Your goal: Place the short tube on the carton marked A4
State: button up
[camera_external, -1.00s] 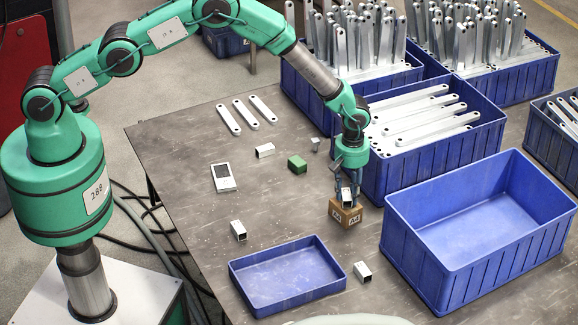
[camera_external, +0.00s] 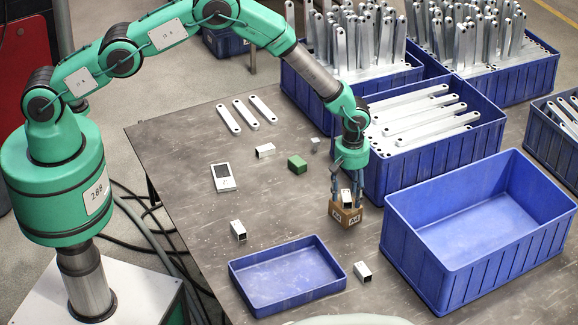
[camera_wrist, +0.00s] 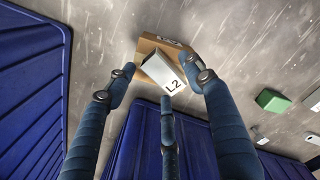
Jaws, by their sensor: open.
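The short tube (camera_external: 346,197), a bright square metal piece, rests on top of the brown carton marked A4 (camera_external: 350,217). In the wrist view the tube (camera_wrist: 161,70) shows an L2 mark on its side and lies on the carton (camera_wrist: 148,49). My gripper (camera_external: 347,202) is open just above the carton, with its fingers spread around the tube. In the wrist view the dark blue fingers of my gripper (camera_wrist: 168,82) stand on different sides of the tube, with gaps visible. Part of the tube is hidden by the fingers in the external view.
An empty shallow blue tray (camera_external: 288,300) and a large empty blue bin (camera_external: 425,262) stand in front. Another metal tube (camera_external: 363,272) lies between them. A green block (camera_external: 297,164) lies behind, left of my gripper. A bin of brackets (camera_external: 385,180) stands close behind the carton.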

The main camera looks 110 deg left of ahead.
aim_at(349, 195)
notch_tip(349, 195, up, 12)
jog(key=shift+r+p, duration=0.15)
jog(key=shift+p, duration=0.2)
dwell(0.4)
dwell(0.8)
